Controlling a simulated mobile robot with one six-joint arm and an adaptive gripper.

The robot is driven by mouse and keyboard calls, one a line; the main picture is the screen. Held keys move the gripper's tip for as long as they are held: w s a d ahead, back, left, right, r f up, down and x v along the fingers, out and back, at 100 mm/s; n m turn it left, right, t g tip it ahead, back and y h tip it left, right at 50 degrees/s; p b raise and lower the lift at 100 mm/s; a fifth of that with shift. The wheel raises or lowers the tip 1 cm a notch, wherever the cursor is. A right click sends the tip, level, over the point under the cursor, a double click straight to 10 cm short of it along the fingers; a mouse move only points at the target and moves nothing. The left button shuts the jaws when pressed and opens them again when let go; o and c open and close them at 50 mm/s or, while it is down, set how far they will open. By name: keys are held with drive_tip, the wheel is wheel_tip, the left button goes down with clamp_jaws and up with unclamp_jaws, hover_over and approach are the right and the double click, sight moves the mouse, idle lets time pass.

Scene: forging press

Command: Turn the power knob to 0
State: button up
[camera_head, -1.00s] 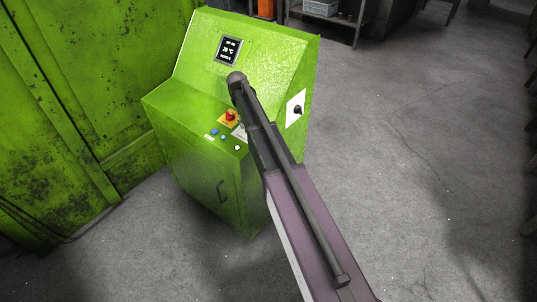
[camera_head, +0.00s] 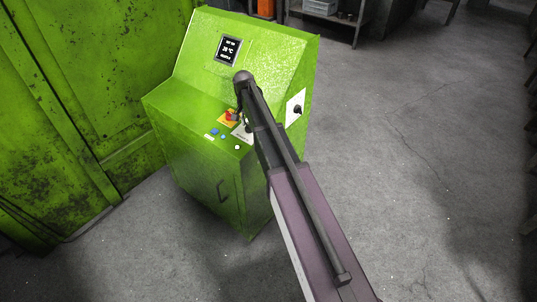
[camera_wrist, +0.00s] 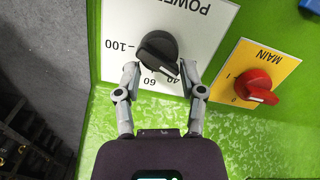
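The black power knob (camera_wrist: 157,48) sits on a white plate (camera_wrist: 118,22) marked POWER, upside down in the wrist view. Its pointer faces the near edge of the plate, close to the 40 mark; the 0 mark is not readable. My gripper (camera_wrist: 159,68) is open, with one finger on each side of the knob's near part. The right finger is very close to the pointer; I cannot tell if it touches. In the head view, the white power plate (camera_head: 240,135) shows on the green console, and my arm hides the knob.
A red main switch (camera_wrist: 257,86) on a yellow plate (camera_wrist: 283,65) is right beside the power plate. Another black knob (camera_head: 297,109) is on the console's right side. Open floor (camera_head: 420,180) lies to the right.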

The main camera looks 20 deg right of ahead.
drive_tip(key=m, duration=0.5)
drive_tip(key=shift+s+d, duration=0.25)
drive_tip(key=m, duration=0.4)
drive_tip(key=m+t, duration=0.1)
drive_tip(key=m, duration=0.1)
drive_tip(key=shift+s+y, duration=0.3)
drive_tip(key=shift+r+m+p, duration=0.3)
drive_tip(key=shift+r+p, duration=0.05)
wheel_tip(320, 180, up, 13)
drive_tip(key=s+p, duration=0.1)
drive_tip(key=p, duration=1.2)
drive_tip(key=s+f+n+b, duration=0.2)
drive_tip(key=s+n, duration=0.6)
drive_tip(key=s, duration=0.5)
drive_tip(key=s+f+n+g+b, duration=0.1)
drive_tip(key=s+f+n+b, duration=0.1)
drive_tip(key=s+n, duration=0.7)
drive_tip(key=shift+s+a+n, duration=0.3)
drive_tip(key=shift+s, duration=1.85)
